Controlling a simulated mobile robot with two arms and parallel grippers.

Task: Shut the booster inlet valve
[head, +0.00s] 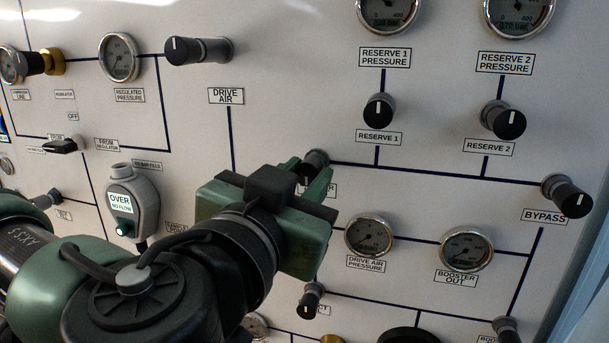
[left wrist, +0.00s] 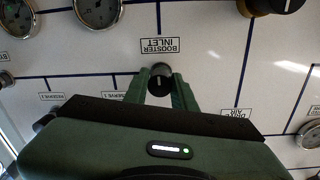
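The booster inlet valve is a black knob (head: 316,158) on a grey stem on the panel, at the line below RESERVE 1. In the left wrist view, which shows the panel upside down, the knob (left wrist: 160,80) is beside its BOOSTER INLET label (left wrist: 160,46). A white mark shows on the knob's face. In the head view its label (head: 331,190) is mostly hidden by my gripper. My left gripper (head: 312,172) has its green fingers either side of the knob, apart, with a slight gap visible in the left wrist view (left wrist: 161,88). My right gripper is out of view.
Neighbouring knobs are RESERVE 1 (head: 379,111), RESERVE 2 (head: 503,120), BYPASS (head: 568,196) and a lower knob (head: 310,299). The drive air pressure gauge (head: 369,237) and booster out gauge (head: 466,249) sit right of my gripper. A grey gas-flow unit (head: 145,198) sticks out at left.

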